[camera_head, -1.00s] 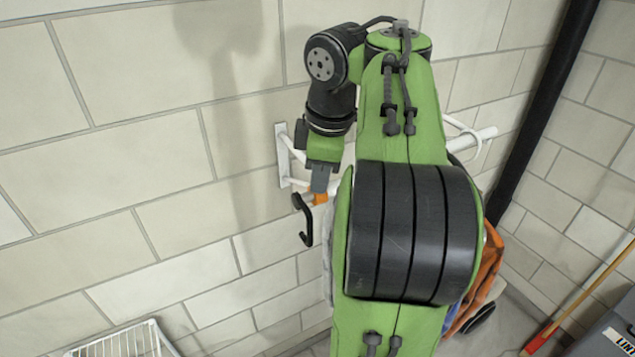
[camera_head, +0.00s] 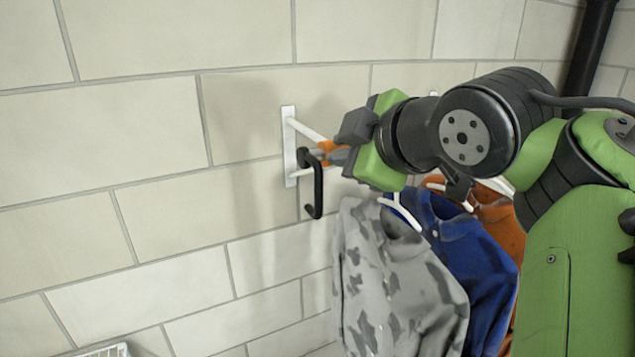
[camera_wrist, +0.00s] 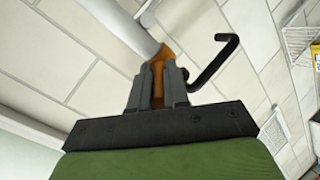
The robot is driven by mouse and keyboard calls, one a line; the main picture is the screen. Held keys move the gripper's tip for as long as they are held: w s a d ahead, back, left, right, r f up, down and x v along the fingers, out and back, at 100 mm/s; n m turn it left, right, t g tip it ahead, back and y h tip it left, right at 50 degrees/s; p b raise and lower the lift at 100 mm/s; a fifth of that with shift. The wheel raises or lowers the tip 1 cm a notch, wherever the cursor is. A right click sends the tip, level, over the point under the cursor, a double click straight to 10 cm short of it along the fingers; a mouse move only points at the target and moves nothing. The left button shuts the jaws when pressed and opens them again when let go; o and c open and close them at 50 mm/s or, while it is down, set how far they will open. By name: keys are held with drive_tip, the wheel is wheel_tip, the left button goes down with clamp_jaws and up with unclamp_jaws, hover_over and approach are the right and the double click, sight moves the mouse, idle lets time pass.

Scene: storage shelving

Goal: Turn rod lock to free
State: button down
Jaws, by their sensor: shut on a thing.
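The rod lock appears to be the small orange piece (camera_head: 327,147) at the end of the white rod, near the wall bracket (camera_head: 289,150). A black hook (camera_head: 316,187) hangs beside it. My gripper (camera_head: 338,155) reaches in from the right, with its fingertips at the orange piece. In the wrist view the grey fingers (camera_wrist: 158,88) are shut on the orange piece (camera_wrist: 157,72), with the white rod (camera_wrist: 120,25) just beyond and the black hook (camera_wrist: 215,65) to the right. The fingers partly hide the orange piece, and its lock setting cannot be read.
A grey patterned shirt (camera_head: 392,285), a blue shirt (camera_head: 455,260) and an orange garment (camera_head: 495,215) hang below my arm at the right. A white wire basket (camera_head: 105,351) is at the bottom left. The brick wall to the left is clear.

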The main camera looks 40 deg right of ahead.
drive_tip(key=f+t+b, duration=0.1)
drive_tip(key=b, duration=0.1)
drive_tip(key=t+b, duration=0.1)
drive_tip(key=b, duration=0.2)
drive_tip(key=shift+s+f+h+b, duration=0.2)
drive_tip(key=shift+f+h+b, duration=0.1)
drive_tip(key=shift+f, duration=0.05)
drive_tip(key=shift+r+t+h+b, duration=0.1)
drive_tip(key=shift+t+h+b, duration=0.2)
drive_tip(key=shift+t+b, duration=0.1)
drive_tip(key=c, duration=1.1)
unclamp_jaws()
drive_tip(key=shift+s+a, duration=0.1)
